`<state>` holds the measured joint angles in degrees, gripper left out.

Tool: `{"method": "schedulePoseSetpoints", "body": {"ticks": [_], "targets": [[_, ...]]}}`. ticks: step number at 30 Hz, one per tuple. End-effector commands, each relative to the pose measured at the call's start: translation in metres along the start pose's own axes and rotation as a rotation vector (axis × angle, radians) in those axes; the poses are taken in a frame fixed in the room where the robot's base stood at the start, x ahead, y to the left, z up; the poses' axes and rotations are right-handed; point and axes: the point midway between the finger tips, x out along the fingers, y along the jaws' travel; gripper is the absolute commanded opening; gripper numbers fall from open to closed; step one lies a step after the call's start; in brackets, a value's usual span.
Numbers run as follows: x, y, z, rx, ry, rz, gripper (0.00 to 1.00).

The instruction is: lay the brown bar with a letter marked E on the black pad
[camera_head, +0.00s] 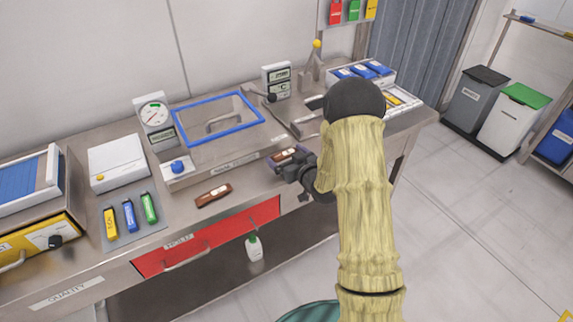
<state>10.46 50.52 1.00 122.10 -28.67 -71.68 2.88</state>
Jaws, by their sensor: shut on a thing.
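My gripper (285,164) is at the front edge of the steel bench, shut on a brown bar (281,156) with a pale label. The gripper hides part of this bar. Another brown bar (213,195) with a white label lies on the bench to the left, apart from the gripper. The letters on both bars are too small to read. A dark flat patch (315,103) shows behind my arm, partly hidden; I cannot tell whether it is the black pad.
A blue-framed clear cover (219,118) stands behind the bars. A gauge (153,112), a white box (117,163) and a grey mat (160,232) with coloured sticks are to the left. A red drawer (206,238) is below. The bench around the loose bar is clear.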

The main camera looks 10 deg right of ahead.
Motion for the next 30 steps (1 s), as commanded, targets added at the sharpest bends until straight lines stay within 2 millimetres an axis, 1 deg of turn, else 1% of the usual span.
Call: {"method": "schedulePoseSetpoints", "body": {"ticks": [2, 10, 19, 24, 25, 26, 30], "targets": [[0.001, 0.000, 0.004, 0.001, -0.001, 0.000, 0.70], [0.007, 0.000, 0.035, 0.001, -0.002, 0.000, 0.70], [0.007, 0.000, 0.037, 0.000, 0.000, 0.000, 0.70], [0.008, 0.000, 0.042, 0.000, 0.000, 0.000, 0.70], [0.008, 0.000, 0.041, 0.000, 0.000, 0.000, 0.96], [0.008, 0.000, 0.040, 0.000, 0.000, 0.000, 1.00], [0.008, 0.000, 0.040, 0.000, 0.000, 0.001, 1.00]]}}
